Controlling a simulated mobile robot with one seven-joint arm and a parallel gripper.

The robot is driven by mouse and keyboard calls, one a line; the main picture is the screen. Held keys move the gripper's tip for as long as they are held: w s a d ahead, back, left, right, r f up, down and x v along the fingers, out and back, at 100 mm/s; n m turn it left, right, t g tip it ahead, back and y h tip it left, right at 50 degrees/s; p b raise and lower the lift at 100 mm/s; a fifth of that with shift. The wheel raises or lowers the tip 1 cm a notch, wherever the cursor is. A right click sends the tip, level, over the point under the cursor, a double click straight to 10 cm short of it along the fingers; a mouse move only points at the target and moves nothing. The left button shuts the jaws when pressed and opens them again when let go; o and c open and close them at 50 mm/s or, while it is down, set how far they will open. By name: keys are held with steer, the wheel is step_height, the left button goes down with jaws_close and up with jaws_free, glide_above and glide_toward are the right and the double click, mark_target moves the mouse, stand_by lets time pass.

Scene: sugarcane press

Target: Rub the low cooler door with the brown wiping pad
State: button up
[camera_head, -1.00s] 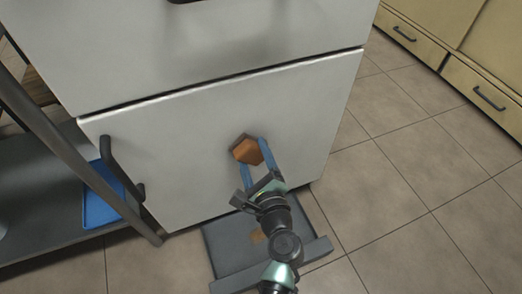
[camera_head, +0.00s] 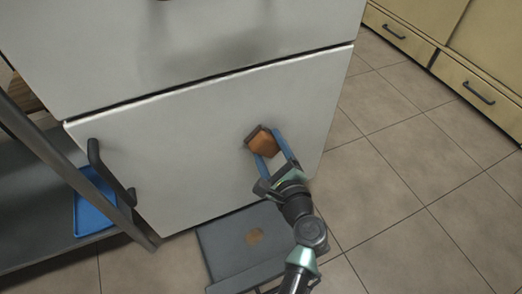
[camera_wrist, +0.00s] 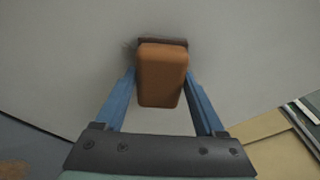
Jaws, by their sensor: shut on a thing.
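The low cooler door (camera_head: 190,150) is a light grey panel with a dark handle (camera_head: 108,172) at its left side. It is shut. My gripper (camera_head: 267,152) is shut on the brown wiping pad (camera_head: 263,142), near the right part of the door. In the wrist view the brown pad (camera_wrist: 162,75) sits between the blue fingers, with its dark far face against or very close to the grey door (camera_wrist: 60,50). A faint dark smudge shows on the door beside the pad's far edge. The pad hides the door surface behind it.
A grey tray-like mat (camera_head: 240,243) with a brown patch lies on the floor below the door. A dark metal rack (camera_head: 40,200) with a blue tray (camera_head: 95,203) stands at left. Yellow drawers (camera_head: 440,50) stand at upper right. Tiled floor at right is clear.

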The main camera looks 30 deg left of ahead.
steer(key=shift+w+d, duration=0.5)
steer(key=shift+w, duration=0.2)
steer(key=shift+s, duration=0.1)
steer(key=shift+w+d+f+p+v, duration=0.1)
steer(key=shift+p+v, duration=0.15)
steer(key=shift+v, duration=0.75)
steer(key=shift+w+d+f+p+v, duration=0.15)
steer(key=shift+p+v, duration=0.15)
steer(key=shift+v, duration=0.7)
steer(key=shift+s+f+p+v, duration=0.1)
steer(key=shift+p+v, duration=0.15)
steer(key=shift+v, duration=0.75)
steer(key=shift+d, duration=0.1)
steer(key=shift+p+v, duration=0.55)
steer(key=shift+v, duration=0.8)
steer(key=shift+d, duration=0.2)
